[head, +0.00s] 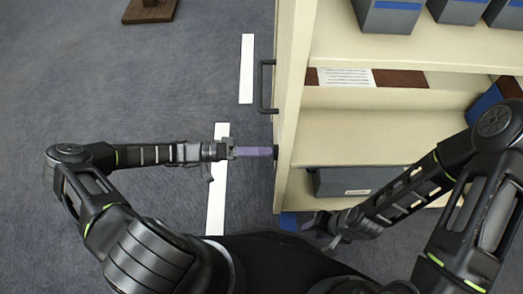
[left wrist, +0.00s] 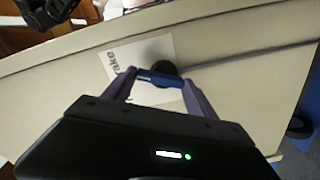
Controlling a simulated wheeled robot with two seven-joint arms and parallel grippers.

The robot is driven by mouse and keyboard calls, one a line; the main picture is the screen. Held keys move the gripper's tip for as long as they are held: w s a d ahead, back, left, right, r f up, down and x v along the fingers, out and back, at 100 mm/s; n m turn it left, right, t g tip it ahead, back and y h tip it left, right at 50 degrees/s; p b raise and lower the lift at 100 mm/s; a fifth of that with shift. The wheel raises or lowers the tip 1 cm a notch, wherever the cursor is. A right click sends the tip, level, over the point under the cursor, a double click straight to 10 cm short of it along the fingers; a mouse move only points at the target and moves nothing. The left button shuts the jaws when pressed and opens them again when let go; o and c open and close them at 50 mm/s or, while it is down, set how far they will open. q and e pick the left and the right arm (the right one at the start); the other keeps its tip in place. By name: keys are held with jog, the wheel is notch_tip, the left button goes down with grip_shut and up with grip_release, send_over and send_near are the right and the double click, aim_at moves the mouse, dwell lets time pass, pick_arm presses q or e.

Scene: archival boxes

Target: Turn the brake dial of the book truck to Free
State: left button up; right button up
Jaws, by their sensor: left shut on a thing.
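The book truck (head: 290,100) is a cream shelf unit at the right of the head view. Its cream side panel (left wrist: 250,58) fills much of the left wrist view. The brake dial (left wrist: 160,78) there has a blue bar across a dark round hub. A white label (left wrist: 122,58) behind it shows part of the word "Brake"; no pointer position can be read. My left gripper (head: 268,152) reaches the side panel, and its purple fingers are shut on the dial's blue bar (left wrist: 160,79). My right gripper (head: 318,222) is low before the truck's front, its fingers too dark to read.
A black pull handle (head: 264,87) stands out from the truck's side, beyond my left gripper. Grey boxes (head: 390,14) stand on the upper shelf, and another box (head: 355,181) lies low.

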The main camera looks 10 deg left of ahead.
pick_arm(q)
jog(key=n, duration=0.8)
jog(key=n+p, duration=0.1)
jog(key=n, duration=0.3)
jog(key=shift+w+a+f, duration=0.1)
jog(key=shift+w, duration=0.25)
jog(key=shift+n, duration=0.3)
jog(key=o, duration=1.4)
jog(key=shift+c, duration=0.2)
jog(key=v, duration=0.8)
jog(key=shift+p, duration=0.3)
